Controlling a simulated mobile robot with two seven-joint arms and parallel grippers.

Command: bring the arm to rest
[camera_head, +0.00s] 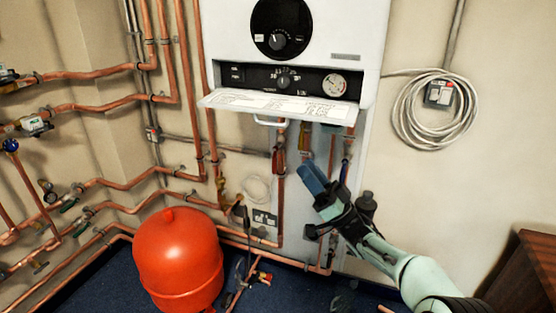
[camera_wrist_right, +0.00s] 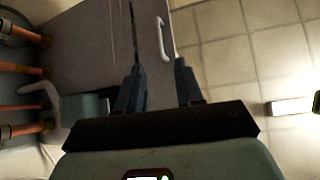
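My right arm comes in from the lower right in the head view. Its right gripper (camera_head: 316,180) is raised in front of the wall below the white boiler (camera_head: 410,25). In the wrist view the two dark fingers of the right gripper (camera_wrist_right: 160,82) stand apart with nothing between them. It appears clear of the pipes, though its exact distance from the boiler cannot be told. My left gripper is not in view.
The boiler's flap (camera_head: 280,106) hangs open above the gripper. Copper pipes (camera_head: 281,205) run below it and along the left wall. A red tank (camera_head: 178,262) stands on the floor. A coiled cable (camera_head: 408,112) hangs at right above a wooden cabinet (camera_head: 530,275).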

